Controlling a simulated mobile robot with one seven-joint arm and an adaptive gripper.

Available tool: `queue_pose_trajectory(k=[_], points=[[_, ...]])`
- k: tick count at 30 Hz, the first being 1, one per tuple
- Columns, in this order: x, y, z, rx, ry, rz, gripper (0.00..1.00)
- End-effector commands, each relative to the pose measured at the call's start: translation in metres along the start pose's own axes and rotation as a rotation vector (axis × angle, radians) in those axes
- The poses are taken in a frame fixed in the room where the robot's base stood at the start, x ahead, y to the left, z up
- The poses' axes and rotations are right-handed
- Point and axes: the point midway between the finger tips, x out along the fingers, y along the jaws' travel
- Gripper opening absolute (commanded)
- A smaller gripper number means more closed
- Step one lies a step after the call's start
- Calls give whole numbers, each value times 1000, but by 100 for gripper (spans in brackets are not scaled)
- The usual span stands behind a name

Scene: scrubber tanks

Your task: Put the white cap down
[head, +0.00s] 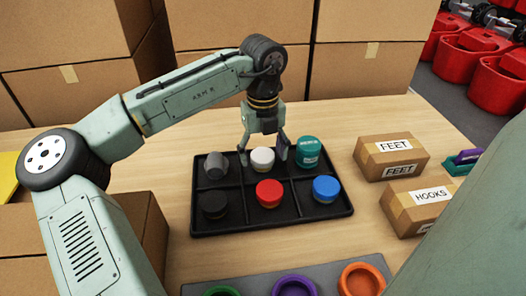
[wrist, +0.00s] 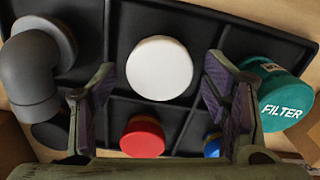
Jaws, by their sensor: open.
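The white cap (head: 262,158) sits in the back middle compartment of a black divided tray (head: 273,224). In the wrist view the white cap (wrist: 159,68) lies between and beyond the spread fingers. My gripper (head: 263,155) is open above that compartment, with a finger on each side of the cap. In the wrist view neither finger of my gripper (wrist: 158,100) touches the cap.
The tray also holds a grey elbow pipe (head: 216,165), a teal filter (head: 308,152), a red cap (head: 269,192), a blue cap (head: 326,188) and a black cap (head: 214,205). Boxes labelled FEET (head: 391,156) and HOOKS (head: 418,205) stand to the right.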

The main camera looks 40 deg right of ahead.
Motion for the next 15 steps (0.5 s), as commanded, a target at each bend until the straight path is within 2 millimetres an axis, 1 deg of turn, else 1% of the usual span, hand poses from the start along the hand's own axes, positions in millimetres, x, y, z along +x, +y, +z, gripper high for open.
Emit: queue_pose_trajectory(k=[5, 8, 15], points=[[-7, 0, 0, -1, 0, -1, 68], [-23, -1, 0, 0, 0, -3, 68], [-76, -1, 0, 1, 0, -2, 68]])
